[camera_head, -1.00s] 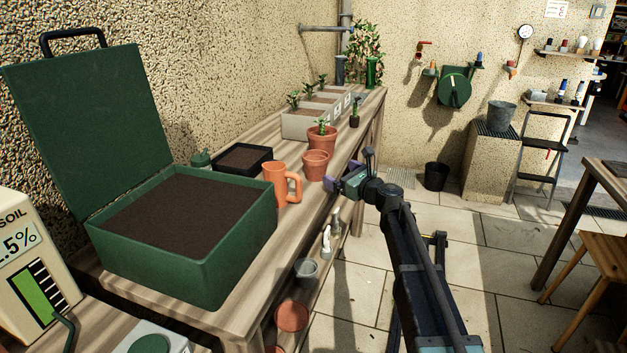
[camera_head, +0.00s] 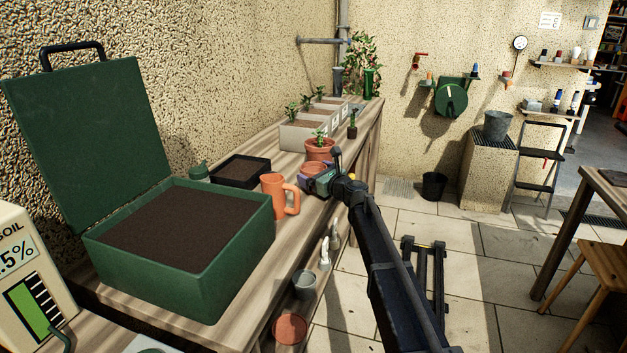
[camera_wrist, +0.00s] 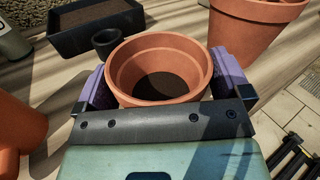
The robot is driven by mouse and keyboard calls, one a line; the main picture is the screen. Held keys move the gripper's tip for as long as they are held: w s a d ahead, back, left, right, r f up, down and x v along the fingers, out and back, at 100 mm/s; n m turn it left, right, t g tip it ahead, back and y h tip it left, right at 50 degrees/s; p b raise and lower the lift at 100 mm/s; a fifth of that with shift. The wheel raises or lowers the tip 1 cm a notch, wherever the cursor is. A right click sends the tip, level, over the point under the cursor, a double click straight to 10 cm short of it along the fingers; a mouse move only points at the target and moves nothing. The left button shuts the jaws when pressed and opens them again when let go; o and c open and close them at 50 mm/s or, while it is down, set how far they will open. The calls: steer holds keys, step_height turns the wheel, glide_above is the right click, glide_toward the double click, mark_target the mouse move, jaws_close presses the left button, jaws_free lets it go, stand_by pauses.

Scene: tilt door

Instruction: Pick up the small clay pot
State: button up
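The small clay pot (camera_head: 311,168) stands on the wooden bench, upright and partly hidden behind my gripper (camera_head: 317,180) in the head view. In the wrist view the pot (camera_wrist: 128,65) fills the space between the two purple fingers of my gripper (camera_wrist: 160,70), one finger on each side of it. The fingers look spread around the pot, close to its wall. I cannot tell whether either finger touches it. The pot's lower part is hidden by the gripper body.
A larger clay pot with a plant (camera_head: 319,150) stands just behind. An orange mug (camera_head: 273,196) stands to the left, near the green soil box (camera_head: 225,262). A black tray (camera_head: 243,171) is behind the mug. A small dark pot (camera_wrist: 106,42) shows in the wrist view.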

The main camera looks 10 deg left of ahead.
steer(key=c, duration=0.8)
steer(key=shift+r, duration=0.15)
step_height(320, 180, up, 20)
steer(key=p, duration=2)
